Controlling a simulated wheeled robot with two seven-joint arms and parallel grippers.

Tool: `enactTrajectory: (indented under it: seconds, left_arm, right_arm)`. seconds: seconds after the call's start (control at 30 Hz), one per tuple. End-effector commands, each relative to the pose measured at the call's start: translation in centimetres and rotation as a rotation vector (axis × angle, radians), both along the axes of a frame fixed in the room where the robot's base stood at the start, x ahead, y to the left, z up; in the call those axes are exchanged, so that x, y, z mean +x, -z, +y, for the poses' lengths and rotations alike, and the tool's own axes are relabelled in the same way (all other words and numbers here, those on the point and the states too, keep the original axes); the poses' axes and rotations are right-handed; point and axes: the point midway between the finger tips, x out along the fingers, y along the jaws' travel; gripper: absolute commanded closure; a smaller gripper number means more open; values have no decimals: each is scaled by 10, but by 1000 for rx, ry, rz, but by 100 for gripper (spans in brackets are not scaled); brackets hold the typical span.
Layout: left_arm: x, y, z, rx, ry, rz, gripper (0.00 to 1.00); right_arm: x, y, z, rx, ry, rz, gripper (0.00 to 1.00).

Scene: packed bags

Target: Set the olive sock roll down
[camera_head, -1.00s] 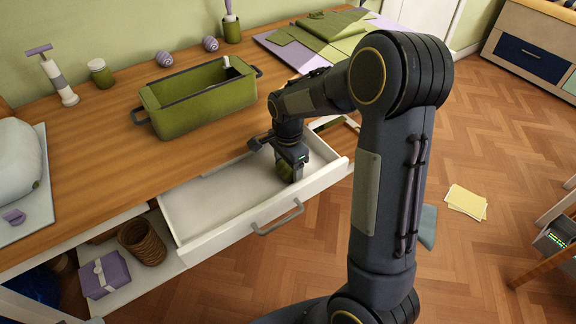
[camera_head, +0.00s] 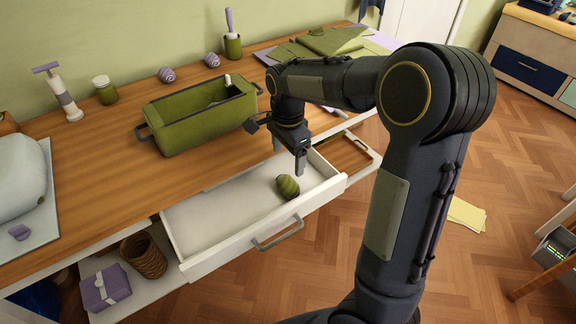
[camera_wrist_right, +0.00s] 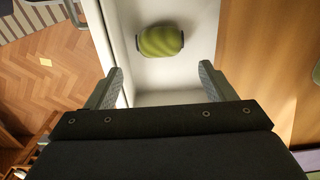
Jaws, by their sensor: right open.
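The olive sock roll (camera_head: 288,187) lies in the open white drawer (camera_head: 215,205), near its right end. It also shows in the right wrist view (camera_wrist_right: 161,41), lying on the pale drawer floor beyond the fingers. My right gripper (camera_head: 289,160) is above the drawer, just above and behind the roll, apart from it. In the right wrist view its two fingers (camera_wrist_right: 160,85) are spread wide with nothing between them. My left gripper is not in view.
An olive bin (camera_head: 205,120) stands on the wooden desk (camera_head: 90,165) behind the drawer. Spiral balls (camera_head: 166,74), a jar and folded cloths (camera_head: 330,40) are further back. A woven basket (camera_head: 144,256) and a purple box (camera_head: 105,288) are on the shelf below. Most of the drawer floor is clear.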

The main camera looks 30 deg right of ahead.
Motion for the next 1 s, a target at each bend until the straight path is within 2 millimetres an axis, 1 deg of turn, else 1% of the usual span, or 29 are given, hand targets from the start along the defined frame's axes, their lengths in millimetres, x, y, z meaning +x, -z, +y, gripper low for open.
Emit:
enactTrajectory:
  seconds: [0.03,0.17,0.27,0.37,0.4,0.47,0.5,0.6,0.7,0.8,0.83,0.9,1.0]
  left_arm:
    - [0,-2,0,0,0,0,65]
    - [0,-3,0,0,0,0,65]
    - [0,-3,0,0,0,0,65]
    - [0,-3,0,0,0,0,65]
    - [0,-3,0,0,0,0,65]
    - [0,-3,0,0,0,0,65]
    - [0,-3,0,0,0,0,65]
    - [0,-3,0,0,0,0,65]
    - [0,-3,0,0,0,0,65]
    - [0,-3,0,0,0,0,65]
    - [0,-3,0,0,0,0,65]
    - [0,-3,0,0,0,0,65]
    - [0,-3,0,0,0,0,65]
  right_arm:
    - [0,-7,0,0,-1,-1,23]
    - [-2,-17,0,6,-10,-5,23]
    - [-17,-26,1,47,-82,-32,23]
    - [-49,-40,6,118,-246,-109,23]
    - [-66,-46,9,143,-335,-154,23]
    - [-93,-54,17,169,-484,-234,23]
    - [-112,-58,23,175,-585,-292,23]
    - [-153,-62,39,148,-828,-428,23]
    - [-185,-58,54,81,-1030,-534,23]
    - [-206,-50,65,13,-1176,-598,23]
    - [-210,-48,68,-4,-1208,-611,23]
    - [-217,-44,72,-36,-1262,-631,23]
    - [-221,-42,74,-57,-1299,-642,23]
